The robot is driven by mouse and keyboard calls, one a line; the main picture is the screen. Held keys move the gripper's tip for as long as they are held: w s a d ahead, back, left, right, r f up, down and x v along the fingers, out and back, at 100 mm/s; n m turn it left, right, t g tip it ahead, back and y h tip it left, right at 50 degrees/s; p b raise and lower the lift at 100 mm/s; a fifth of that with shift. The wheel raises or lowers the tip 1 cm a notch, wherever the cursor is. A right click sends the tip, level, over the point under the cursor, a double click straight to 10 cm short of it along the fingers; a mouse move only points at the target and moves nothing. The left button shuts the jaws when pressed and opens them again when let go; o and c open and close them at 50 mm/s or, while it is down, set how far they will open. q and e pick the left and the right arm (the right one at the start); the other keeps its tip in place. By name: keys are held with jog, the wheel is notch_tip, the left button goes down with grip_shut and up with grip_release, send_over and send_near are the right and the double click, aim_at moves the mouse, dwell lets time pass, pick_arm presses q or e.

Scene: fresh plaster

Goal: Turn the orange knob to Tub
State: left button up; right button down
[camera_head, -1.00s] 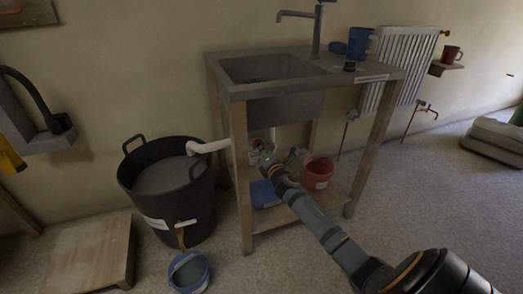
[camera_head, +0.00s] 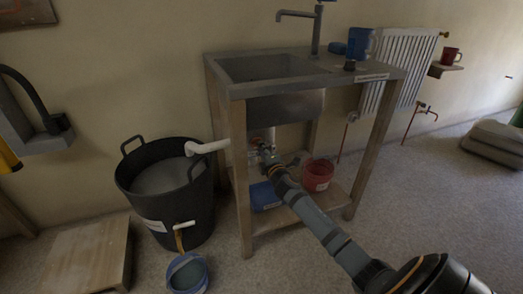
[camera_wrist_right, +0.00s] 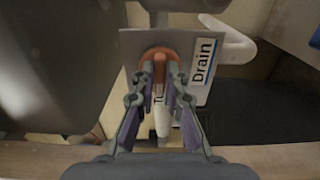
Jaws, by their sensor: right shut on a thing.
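The orange knob (camera_wrist_right: 158,55) sits on a grey plate (camera_wrist_right: 130,45) in the right wrist view. My right gripper (camera_wrist_right: 158,82) is shut on the knob, one finger on each side. A white label reading "Drain" (camera_wrist_right: 203,62) is on the plate to the right. A second label below the knob is mostly hidden by the fingers, with only a letter or two showing. A white pointer-like piece (camera_wrist_right: 163,122) shows between the fingers. In the head view my right gripper (camera_head: 264,152) reaches under the sink, where it covers the knob. My left gripper is out of view.
The sink table (camera_head: 228,90) has wooden legs close around my right arm. A white pipe (camera_head: 208,147) runs from it to a black tub (camera_head: 135,185). A red bucket (camera_head: 318,175) and blue box (camera_head: 264,196) stand on its lower shelf.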

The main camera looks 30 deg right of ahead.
jog(key=shift+f, duration=0.1)
jog(key=c, duration=1.4)
grip_release()
jog(key=v, duration=1.2)
